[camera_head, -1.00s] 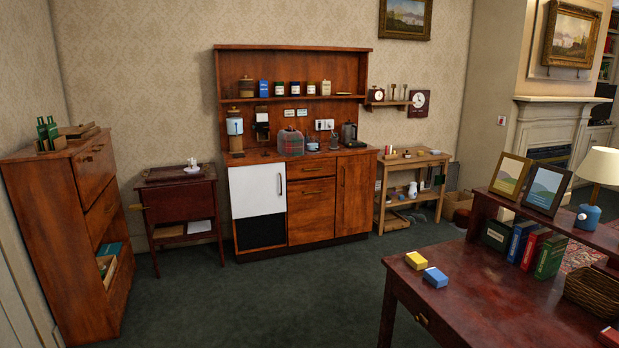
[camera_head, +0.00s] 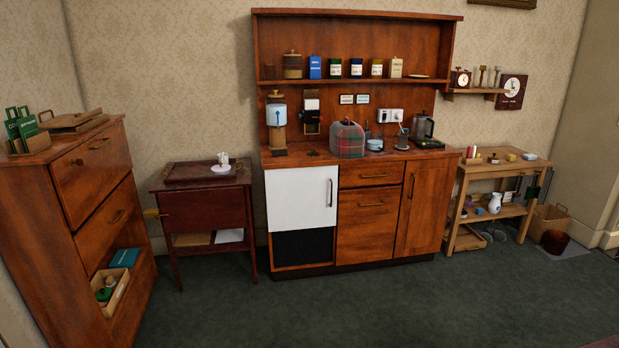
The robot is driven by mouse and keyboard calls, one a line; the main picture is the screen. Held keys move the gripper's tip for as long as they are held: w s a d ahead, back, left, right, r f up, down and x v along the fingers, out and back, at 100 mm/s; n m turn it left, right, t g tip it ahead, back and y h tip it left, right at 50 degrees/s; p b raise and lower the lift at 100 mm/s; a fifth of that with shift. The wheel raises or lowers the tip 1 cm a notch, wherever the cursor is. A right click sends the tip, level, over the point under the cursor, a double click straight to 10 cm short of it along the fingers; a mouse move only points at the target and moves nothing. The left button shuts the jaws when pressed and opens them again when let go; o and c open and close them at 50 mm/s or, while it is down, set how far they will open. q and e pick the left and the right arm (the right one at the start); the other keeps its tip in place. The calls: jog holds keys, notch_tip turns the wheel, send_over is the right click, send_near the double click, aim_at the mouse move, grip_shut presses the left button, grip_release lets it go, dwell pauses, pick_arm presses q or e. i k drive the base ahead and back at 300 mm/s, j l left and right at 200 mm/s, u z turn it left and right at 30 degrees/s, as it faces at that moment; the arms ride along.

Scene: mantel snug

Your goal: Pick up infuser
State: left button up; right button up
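I cannot pick out an infuser for certain at this distance. Small tea-making things stand on the counter of the wooden hutch (camera_head: 376,170). Among them are a tartan cosy (camera_head: 347,140), a small blue-and-white pot or cup (camera_head: 375,145), a dark cup (camera_head: 403,139) with something thin standing in it, and a kettle (camera_head: 423,130) at the right end. A white cup or small group of white things (camera_head: 221,166) sits on the tray of the side table. Neither of my grippers is in view.
A tall wooden cabinet (camera_head: 95,205) stands at the left, with a dark side table (camera_head: 205,208) beside it. A low wooden shelf table (camera_head: 500,205) and a basket (camera_head: 548,222) stand at the right. The green carpet (camera_head: 330,312) in front is clear.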

aim_at(404, 137)
jog(key=i+z, duration=0.1)
jog(key=i, duration=0.45)
jog(key=i+j+z, duration=0.15)
jog(key=i, duration=0.4)
jog(key=i+j+z, duration=0.1)
jog(key=i, duration=0.45)
jog(key=i+j+z, duration=0.1)
jog(key=i+j, duration=0.15)
jog(key=i, duration=0.25)
jog(key=i+z, duration=0.45)
jog(key=i, duration=0.85)
